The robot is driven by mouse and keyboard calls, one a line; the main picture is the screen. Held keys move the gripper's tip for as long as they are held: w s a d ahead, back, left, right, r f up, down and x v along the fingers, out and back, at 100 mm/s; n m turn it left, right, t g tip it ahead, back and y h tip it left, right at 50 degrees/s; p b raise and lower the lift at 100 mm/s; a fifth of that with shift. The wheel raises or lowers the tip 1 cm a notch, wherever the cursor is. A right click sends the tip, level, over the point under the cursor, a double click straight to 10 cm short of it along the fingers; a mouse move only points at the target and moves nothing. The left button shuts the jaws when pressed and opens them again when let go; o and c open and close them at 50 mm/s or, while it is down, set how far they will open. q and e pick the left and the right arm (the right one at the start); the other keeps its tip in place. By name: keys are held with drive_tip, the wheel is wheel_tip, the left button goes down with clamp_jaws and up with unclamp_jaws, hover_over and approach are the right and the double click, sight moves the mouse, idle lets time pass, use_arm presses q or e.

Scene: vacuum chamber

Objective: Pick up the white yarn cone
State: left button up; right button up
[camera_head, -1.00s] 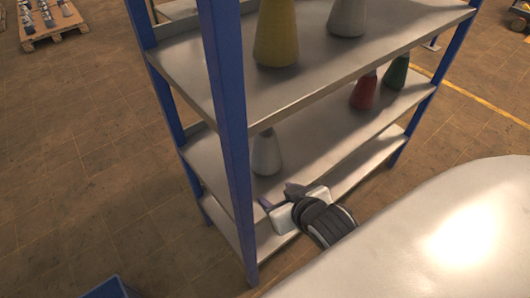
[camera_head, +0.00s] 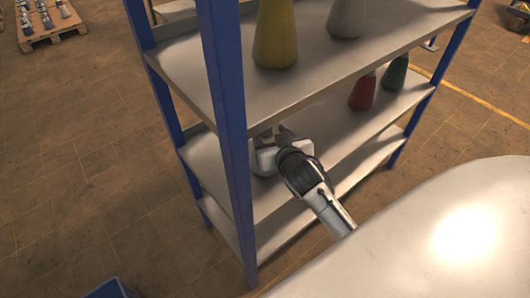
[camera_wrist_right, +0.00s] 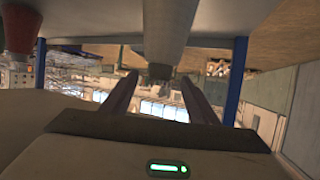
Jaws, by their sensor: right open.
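A white yarn cone stands on the middle shelf of the rack, mostly hidden behind my right gripper (camera_head: 273,135) in the head view. In the right wrist view, which looks upside down, the pale cone (camera_wrist_right: 166,28) shows in the upper middle, its narrow tip pointing down between my open fingers. The fingers appear on either side of the tip; I cannot tell if they touch it. Another white cone (camera_head: 347,17) stands on the upper shelf. My left gripper is not in view.
A yellow cone (camera_head: 275,38) stands on the upper shelf (camera_head: 330,70). Red (camera_head: 363,92) and green (camera_head: 395,72) cones stand farther right on the middle shelf (camera_head: 335,125). A blue post (camera_head: 229,150) rises left of my gripper. The upper shelf lies above it.

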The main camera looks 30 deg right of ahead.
drive_tip(key=shift+x, duration=1.15)
clamp_jaws()
drive_tip(key=shift+r, duration=0.1)
